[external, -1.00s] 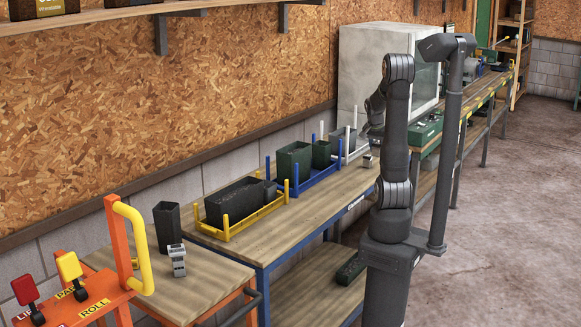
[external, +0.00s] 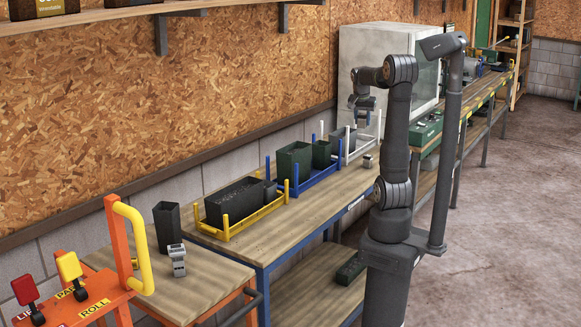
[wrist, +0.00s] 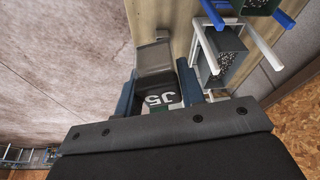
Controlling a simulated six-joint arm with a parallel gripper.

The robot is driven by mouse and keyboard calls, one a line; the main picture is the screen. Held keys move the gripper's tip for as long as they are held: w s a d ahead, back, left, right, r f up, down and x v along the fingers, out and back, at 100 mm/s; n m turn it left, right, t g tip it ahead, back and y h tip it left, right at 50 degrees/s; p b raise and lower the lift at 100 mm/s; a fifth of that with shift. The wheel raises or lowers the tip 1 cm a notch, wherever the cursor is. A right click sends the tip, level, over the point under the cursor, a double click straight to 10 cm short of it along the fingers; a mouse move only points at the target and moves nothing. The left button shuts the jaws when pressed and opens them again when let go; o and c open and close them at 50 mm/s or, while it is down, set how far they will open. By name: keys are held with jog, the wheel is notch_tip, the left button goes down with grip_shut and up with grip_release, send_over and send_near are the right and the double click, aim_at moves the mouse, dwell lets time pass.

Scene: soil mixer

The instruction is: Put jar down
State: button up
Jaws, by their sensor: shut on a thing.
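My gripper (external: 364,104) is raised over the far end of the workbench, beside the white cabinet. In the wrist view my gripper (wrist: 161,92) is shut on a dark jar (wrist: 158,99) marked "J5". The jar is hard to make out in the external view. A grey block-like holder (wrist: 153,58) shows just beyond the jar in the wrist view; a small grey block (external: 367,161) also stands on the bench below my gripper. I cannot tell the gap between jar and holder.
A white-post rack (external: 346,152) holds a grey bin (wrist: 223,66) close to my gripper. A blue rack (external: 322,177) with green bins (external: 294,161) and a yellow rack (external: 242,223) with a dark bin (external: 234,201) stand farther left. The bench front (external: 268,235) is clear.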

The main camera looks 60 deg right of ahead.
jog(key=w+a+r+n+t+y, duration=0.15)
jog(key=w+a+n, duration=0.65)
jog(key=w+a, duration=1.4)
jog(key=w+a+n+t+y, duration=0.1)
jog(key=w+a+n, duration=0.25)
jog(key=a, duration=1.15)
jog(key=w+a+n+y, duration=0.1)
jog(key=w+a+n, duration=0.25)
jog(key=a, duration=1.15)
jog(key=n+y, duration=0.2)
jog(key=n, duration=0.7)
send_over(185, 300)
jog(key=d, duration=0.1)
jog(key=shift+g, duration=0.45)
jog(key=f, duration=2)
jog(key=shift+s+d, duration=0.1)
jog(key=shift+s, duration=0.3)
jog(key=shift+s+f, duration=0.1)
jog(key=shift+f, duration=1.95)
